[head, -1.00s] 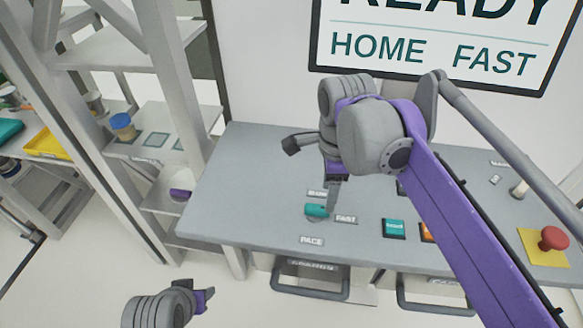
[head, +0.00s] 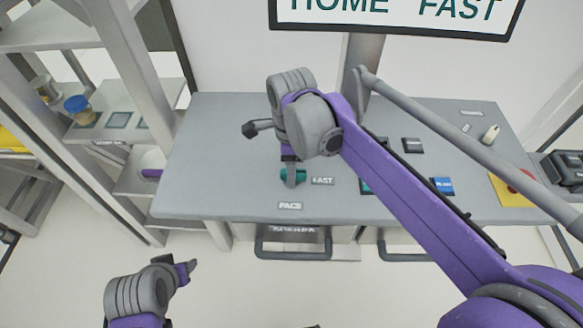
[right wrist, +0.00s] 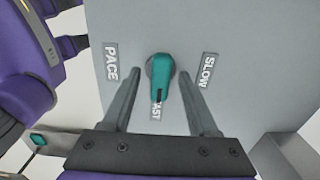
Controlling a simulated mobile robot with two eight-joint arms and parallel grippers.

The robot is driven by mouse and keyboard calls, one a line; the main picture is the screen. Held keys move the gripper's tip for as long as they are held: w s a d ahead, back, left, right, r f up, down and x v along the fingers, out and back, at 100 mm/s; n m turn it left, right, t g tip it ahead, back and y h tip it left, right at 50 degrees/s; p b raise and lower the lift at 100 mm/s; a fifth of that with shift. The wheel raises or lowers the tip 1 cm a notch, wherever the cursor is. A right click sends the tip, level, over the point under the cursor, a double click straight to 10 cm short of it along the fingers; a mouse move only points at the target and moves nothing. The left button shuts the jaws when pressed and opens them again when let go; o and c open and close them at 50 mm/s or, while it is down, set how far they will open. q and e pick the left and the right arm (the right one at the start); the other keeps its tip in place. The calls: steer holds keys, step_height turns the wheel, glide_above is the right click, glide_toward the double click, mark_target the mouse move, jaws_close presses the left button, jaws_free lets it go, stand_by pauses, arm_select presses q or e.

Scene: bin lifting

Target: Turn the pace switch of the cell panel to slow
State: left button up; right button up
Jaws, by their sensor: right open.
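The pace switch is a teal knob (head: 299,175) on the grey cell panel (head: 225,150), above the PACE label (head: 290,206) and left of the FAST label (head: 322,181). In the right wrist view the knob (right wrist: 160,72) has its narrow end, with a dark mark, toward the partly covered FAST label (right wrist: 156,112). The SLOW label (right wrist: 207,70) is on the right there. My right gripper (right wrist: 159,76) is open, one finger on each side of the knob, with gaps visible. In the head view it (head: 291,178) partly hides the knob. My left gripper (head: 192,267) is low at left, away from the panel; its opening is unclear.
A blue button (head: 442,186) and a red button on a yellow base (head: 497,190) are on the panel's right. A sign reading HOME FAST (head: 395,18) hangs behind. Shelves (head: 125,115) stand at left. Drawer handles (head: 292,256) stick out below the panel's front edge.

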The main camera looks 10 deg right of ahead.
jaws_close()
stand_by(0.3)
steer(key=shift+n, duration=0.3)
steer(key=n, duration=0.3)
steer(key=shift+n, duration=0.3)
steer(key=n, duration=1.3)
steer(key=shift+n, duration=0.3)
stand_by(0.4)
